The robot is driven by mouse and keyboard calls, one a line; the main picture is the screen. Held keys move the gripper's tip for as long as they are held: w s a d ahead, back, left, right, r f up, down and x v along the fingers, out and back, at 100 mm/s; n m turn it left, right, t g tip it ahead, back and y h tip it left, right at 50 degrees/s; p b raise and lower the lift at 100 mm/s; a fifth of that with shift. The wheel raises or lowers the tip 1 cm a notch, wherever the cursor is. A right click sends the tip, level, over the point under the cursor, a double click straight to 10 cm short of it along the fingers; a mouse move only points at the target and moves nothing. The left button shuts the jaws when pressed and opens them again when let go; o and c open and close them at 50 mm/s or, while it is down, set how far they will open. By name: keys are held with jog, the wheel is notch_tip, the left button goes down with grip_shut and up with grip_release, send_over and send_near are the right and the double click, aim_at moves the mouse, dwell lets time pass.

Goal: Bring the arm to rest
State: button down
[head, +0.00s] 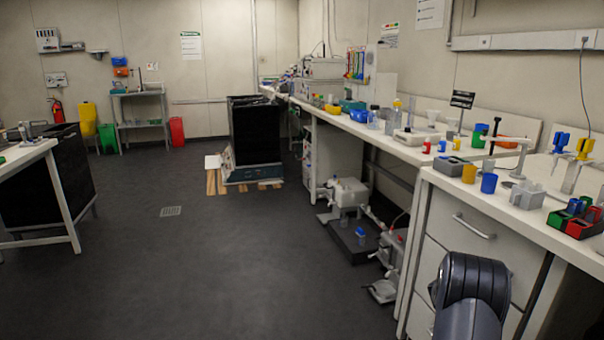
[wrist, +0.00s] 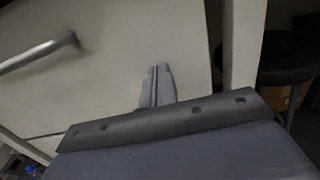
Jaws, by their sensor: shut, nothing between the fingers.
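My gripper (wrist: 157,84) shows in the wrist view with its two fingers together and nothing between them. It points at the pale front of a drawer cabinet (wrist: 130,55) with a metal handle (wrist: 38,54) at the left. How far the fingertips are from the cabinet front I cannot tell. In the head view a dark link of my arm (head: 470,285) stands at the lower right, in front of the cabinet (head: 470,222) under the bench. The gripper itself is not visible in the head view.
The long bench (head: 450,163) on the right carries cups, racks, pipettes and bottles. Pump-like equipment (head: 347,195) stands on the floor beneath it. A table (head: 30,152) stands at the left. The grey floor (head: 200,270) in the middle is clear. A dark stool-like object (wrist: 290,60) is at right in the wrist view.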

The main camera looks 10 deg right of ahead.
jog(key=shift+w+d+r, duration=0.1)
jog(key=shift+d, duration=0.75)
